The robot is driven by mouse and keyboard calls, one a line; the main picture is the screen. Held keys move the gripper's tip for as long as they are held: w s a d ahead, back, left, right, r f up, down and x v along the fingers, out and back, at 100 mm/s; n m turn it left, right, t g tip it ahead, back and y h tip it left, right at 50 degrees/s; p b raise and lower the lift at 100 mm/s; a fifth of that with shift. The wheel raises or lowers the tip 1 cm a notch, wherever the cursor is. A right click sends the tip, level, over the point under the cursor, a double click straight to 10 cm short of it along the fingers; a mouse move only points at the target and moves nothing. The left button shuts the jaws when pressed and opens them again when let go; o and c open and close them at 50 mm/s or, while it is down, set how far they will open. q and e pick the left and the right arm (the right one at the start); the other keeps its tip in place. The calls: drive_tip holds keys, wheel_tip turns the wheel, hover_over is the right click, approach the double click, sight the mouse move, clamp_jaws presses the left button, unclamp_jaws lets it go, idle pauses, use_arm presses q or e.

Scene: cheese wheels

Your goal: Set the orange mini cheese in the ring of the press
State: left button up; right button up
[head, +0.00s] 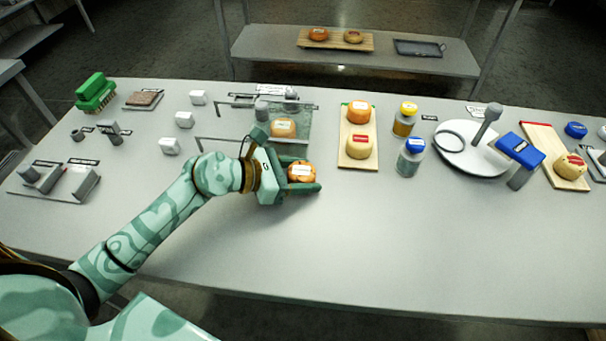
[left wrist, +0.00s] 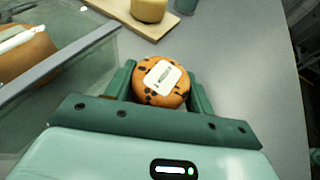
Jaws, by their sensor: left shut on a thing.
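The orange mini cheese (head: 301,171) has dark spots and a white label. My left gripper (head: 303,175) is shut on it over the table, in front of the glass-sided case. In the left wrist view the cheese (left wrist: 161,82) sits between the two green fingers, label facing the camera. What looks like the press is a round white plate (head: 470,158) right of centre, with a grey post (head: 487,122) on it. A ring (head: 449,136) lies at the plate's left side and looks empty. The cheese is well left of the ring. My right gripper is not in view.
A wooden board (head: 345,160) with two cheeses, a yellow-lidded jar (head: 405,118) and a blue-lidded jar (head: 411,157) stand between my left gripper and the plate. A blue block (head: 520,150) stands at the plate's right. The table front is clear.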

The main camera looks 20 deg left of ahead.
use_arm(q)
drive_tip(key=shift+f, duration=0.1)
drive_tip(key=o, duration=0.7)
drive_tip(key=shift+o, duration=0.2)
